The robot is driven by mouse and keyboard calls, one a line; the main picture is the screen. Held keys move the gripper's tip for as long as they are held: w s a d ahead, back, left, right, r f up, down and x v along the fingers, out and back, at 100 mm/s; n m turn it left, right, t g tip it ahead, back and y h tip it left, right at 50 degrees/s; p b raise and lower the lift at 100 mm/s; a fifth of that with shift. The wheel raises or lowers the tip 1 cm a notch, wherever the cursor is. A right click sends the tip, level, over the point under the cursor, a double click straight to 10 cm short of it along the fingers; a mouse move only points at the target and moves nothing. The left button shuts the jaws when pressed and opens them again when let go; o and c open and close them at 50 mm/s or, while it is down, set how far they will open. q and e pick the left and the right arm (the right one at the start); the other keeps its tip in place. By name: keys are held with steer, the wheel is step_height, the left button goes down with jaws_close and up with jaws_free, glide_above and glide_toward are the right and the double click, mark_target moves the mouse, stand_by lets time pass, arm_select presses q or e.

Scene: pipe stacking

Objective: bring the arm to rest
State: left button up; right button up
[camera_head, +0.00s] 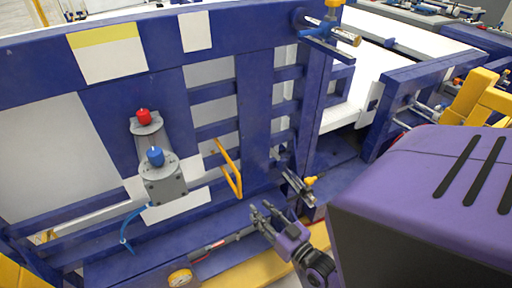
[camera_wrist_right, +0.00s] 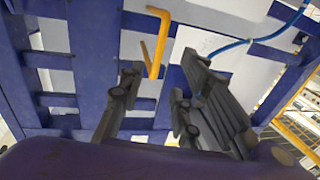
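My right gripper (camera_head: 268,218) is at the lower middle of the head view, in front of the blue frame (camera_head: 256,105). In the right wrist view its two dark fingers stand apart, and the gripper (camera_wrist_right: 157,100) is open. I see nothing held between the fingers. The purple links of my right arm fill the lower right of the head view. My left gripper is not in view.
A yellow bent handle (camera_head: 229,168) is on the frame near the gripper; it also shows in the right wrist view (camera_wrist_right: 157,40). A grey cylinder unit (camera_head: 165,182) with red and blue caps is to the left. A metal holder (camera_head: 298,187) is just above the gripper.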

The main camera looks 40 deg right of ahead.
stand_by(0.6)
